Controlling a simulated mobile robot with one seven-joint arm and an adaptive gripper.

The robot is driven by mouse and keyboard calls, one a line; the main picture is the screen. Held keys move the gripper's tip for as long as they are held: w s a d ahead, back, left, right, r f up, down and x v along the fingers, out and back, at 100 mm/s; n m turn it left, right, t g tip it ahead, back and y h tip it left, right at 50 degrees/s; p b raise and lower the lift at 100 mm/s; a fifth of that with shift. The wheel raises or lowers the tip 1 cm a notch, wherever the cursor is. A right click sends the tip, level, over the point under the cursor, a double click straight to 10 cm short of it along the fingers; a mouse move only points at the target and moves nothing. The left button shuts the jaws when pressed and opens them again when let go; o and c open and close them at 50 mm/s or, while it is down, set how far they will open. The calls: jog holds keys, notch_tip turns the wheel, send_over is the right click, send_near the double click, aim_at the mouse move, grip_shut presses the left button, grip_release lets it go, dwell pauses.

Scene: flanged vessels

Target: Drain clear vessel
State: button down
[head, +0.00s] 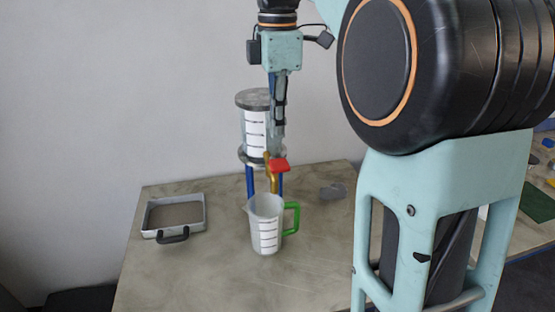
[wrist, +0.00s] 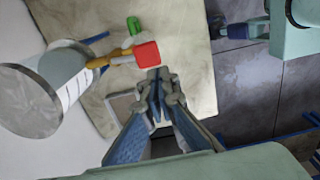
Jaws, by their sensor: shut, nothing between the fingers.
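The clear vessel (head: 256,132) has a white scale and grey flanges, and stands upright on blue legs. A brass outlet (head: 272,181) with a red valve handle (head: 280,166) is at its lower front. In the wrist view, the vessel (wrist: 62,70) is at the left and the red handle (wrist: 147,54) points toward my fingers. A clear jug (head: 266,228) with a green handle stands on the table below the outlet. My gripper (head: 276,150) is shut and empty, pointing down just above the red handle; its tips (wrist: 155,76) appear close beside it. Contact cannot be told.
A grey tray (head: 203,212) with a dark handle lies at the table's left. The bare table (head: 190,275) is clear at the front left. My arm hides much of the right side.

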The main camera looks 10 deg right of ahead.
aim_at(278, 169)
notch_tip(278, 169, down, 8)
jog(key=shift+r, duration=0.25)
jog(key=shift+s+f+t+b, duration=0.4)
jog(key=shift+f+b, duration=0.45)
jog(key=shift+b, duration=0.6)
jog(key=shift+s+f+t+b, duration=0.4)
jog(key=shift+f+b, duration=0.4)
jog(key=shift+b, duration=0.6)
jog(key=shift+s+f+t+b, duration=0.25)
jog(key=shift+f+t+b, duration=0.45)
jog(key=shift+b, duration=0.75)
jog(key=shift+f, duration=0.15)
dwell(2.9)
